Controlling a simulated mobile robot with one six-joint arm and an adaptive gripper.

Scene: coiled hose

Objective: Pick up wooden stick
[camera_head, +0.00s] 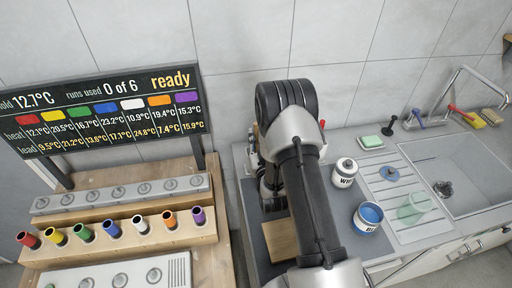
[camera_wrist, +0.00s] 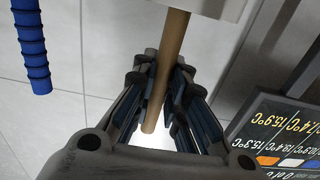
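The wooden stick (camera_wrist: 172,50) shows in the wrist view as a light brown rod. It runs from the top edge, by a pale panel, down between the fingers of my gripper (camera_wrist: 163,78). The dark fingers with blue pads close in on both sides of the stick and appear to grip it. The stick's near end comes back towards the palm; its far end is out of the picture. In the head view my arm hides the stick, and the fingers cannot be made out.
A blue ribbed hose (camera_wrist: 31,45) hangs at upper left in the wrist view. In the head view, a display board (camera_head: 105,112) and a rack of coloured tubes (camera_head: 118,238) stand left. A white jar (camera_head: 345,174), blue tin (camera_head: 368,217) and sink (camera_head: 465,175) are right.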

